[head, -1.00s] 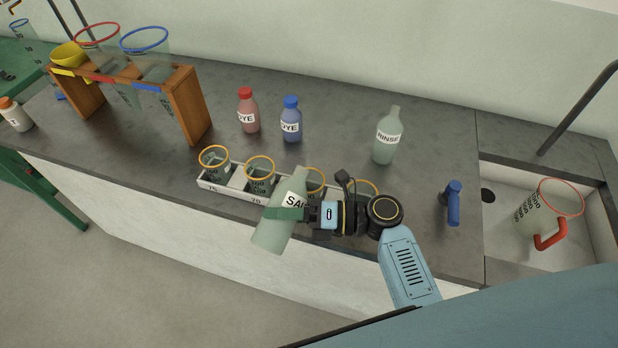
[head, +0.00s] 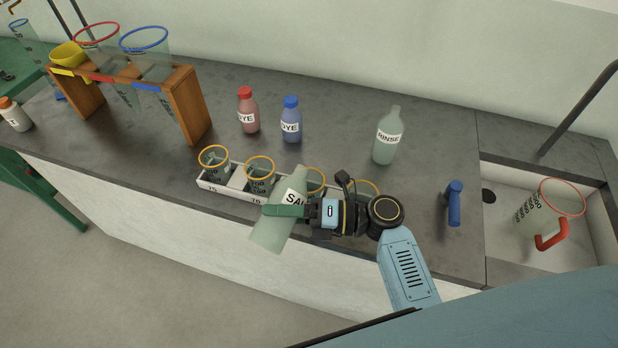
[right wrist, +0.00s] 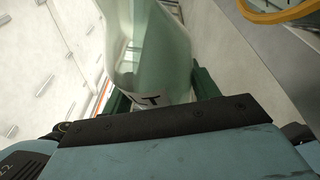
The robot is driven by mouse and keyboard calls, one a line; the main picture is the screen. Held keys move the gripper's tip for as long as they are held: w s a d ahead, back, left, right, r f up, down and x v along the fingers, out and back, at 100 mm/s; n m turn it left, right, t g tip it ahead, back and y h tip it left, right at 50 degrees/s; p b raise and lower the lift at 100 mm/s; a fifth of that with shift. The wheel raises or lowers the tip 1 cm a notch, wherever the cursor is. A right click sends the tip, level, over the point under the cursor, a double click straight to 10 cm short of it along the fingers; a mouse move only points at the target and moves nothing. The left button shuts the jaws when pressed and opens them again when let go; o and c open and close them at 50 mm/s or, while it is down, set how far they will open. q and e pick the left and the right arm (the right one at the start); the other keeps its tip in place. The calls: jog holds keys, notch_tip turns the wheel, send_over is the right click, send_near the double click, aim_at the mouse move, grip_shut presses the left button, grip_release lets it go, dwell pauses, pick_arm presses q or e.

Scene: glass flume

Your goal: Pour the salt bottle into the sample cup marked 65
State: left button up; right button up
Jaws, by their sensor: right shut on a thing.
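My right gripper (head: 288,211) is shut on the pale green salt bottle (head: 270,232), whose label is partly covered by the gripper. The bottle is tilted, its neck toward the upper right, and is held in front of the cup rack (head: 208,186). The bottle also fills the middle of the right wrist view (right wrist: 150,50). Clear cups with orange rims stand in the rack. The left cup (head: 214,160) is above a mark like 75, the second cup (head: 260,174) above a mark like 70. Two more are partly hidden by the bottle and gripper; no 65 mark is readable. My left gripper is not in view.
A red dye bottle (head: 249,114), a blue dye bottle (head: 291,122) and a rinse bottle (head: 388,138) stand behind the rack. A wooden stand (head: 189,105) is at left.

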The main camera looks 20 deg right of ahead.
jog(key=shift+r, duration=0.15)
jog(key=shift+w+d+r+m+p, duration=0.2)
jog(key=shift+r+m+p, duration=0.4)
jog(key=shift+p, duration=0.7)
dwell(1.4)
